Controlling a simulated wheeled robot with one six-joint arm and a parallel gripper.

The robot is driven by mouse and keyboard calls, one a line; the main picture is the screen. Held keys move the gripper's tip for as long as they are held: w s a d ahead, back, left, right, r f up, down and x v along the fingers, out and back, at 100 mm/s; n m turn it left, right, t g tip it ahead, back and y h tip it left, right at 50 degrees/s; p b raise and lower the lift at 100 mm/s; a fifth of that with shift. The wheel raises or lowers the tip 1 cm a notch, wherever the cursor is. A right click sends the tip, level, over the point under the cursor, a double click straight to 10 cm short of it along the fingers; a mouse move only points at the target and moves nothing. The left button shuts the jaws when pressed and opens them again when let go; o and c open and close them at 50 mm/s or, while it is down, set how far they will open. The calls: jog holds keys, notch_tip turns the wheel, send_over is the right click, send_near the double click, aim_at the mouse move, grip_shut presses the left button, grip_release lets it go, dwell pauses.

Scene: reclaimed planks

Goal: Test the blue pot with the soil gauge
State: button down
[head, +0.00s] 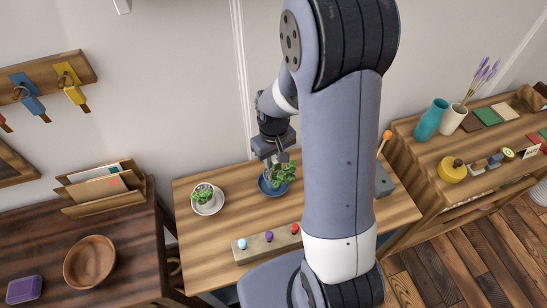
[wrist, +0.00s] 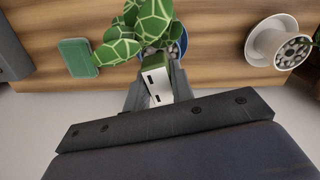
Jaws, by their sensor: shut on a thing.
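The blue pot (head: 266,188) stands on the wooden table with a leafy green plant (head: 284,173) in it. In the wrist view its blue rim (wrist: 181,42) shows past the patterned leaves. My gripper (head: 273,155) is right above the pot, pointing down. It is shut on the soil gauge (wrist: 157,86), a small pale body with dark slots and a green side. The gauge's lower end is hidden by its own body and the leaves, so I cannot tell whether it is in the soil.
A white pot (head: 207,194) with a plant stands left on the table. A wooden block (head: 254,246) with coloured knobs lies in front. A green block (wrist: 77,57) lies near the blue pot. A grey box (head: 384,181) sits right, partly behind my arm.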

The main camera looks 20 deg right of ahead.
jog(key=shift+f+b, duration=0.6)
jog(key=shift+f, duration=0.25)
jog(key=c, duration=1.1)
grip_release()
jog(key=shift+c, duration=0.2)
jog(key=shift+r, duration=0.15)
notch_tip(320, 180, up, 11)
jog(key=shift+f, duration=0.2)
notch_tip(320, 180, up, 9)
jog(key=p, duration=0.7)
jog(key=shift+f, duration=0.1)
